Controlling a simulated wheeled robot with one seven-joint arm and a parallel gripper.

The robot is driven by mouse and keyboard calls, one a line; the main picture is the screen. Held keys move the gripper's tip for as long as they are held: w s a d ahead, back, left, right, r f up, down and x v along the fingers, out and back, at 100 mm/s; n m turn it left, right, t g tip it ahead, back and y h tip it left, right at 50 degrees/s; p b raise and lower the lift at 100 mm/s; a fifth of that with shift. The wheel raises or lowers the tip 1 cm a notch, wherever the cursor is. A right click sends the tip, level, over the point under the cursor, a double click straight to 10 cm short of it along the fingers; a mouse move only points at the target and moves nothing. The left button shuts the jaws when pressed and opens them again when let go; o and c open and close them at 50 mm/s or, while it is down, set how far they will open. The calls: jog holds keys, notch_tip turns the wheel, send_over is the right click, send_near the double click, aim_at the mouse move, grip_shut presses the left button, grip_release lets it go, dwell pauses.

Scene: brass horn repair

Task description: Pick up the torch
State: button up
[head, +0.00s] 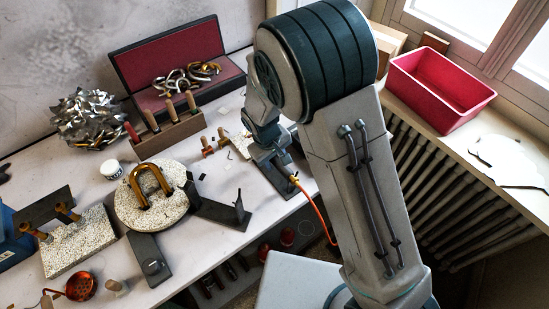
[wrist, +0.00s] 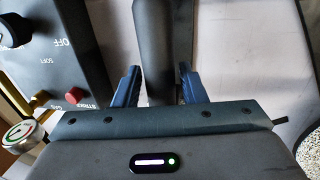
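The torch (wrist: 157,35) appears in the wrist view as a dark, thick tube running up between my two blue fingers. My gripper (wrist: 158,78) is open, with one finger on each side of the tube. Narrow gaps seem to show beside the tube, and I cannot tell whether either finger touches it. In the head view, my gripper (head: 276,160) is low over the bench's right end. There my arm hides most of the torch. A brass fitting (head: 294,180) with an orange hose shows just beside the gripper.
A black control box (wrist: 55,50) with a knob and red button stands left of the torch. On the bench (head: 213,270) are a round speckled block (head: 130,212) with a brass bow, a wooden tool rack (head: 170,133) and an open red-lined case (head: 128,70). A red bin (head: 440,90) sits right.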

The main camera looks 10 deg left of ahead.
jog(key=c, duration=0.6)
jog(key=shift+r, duration=0.15)
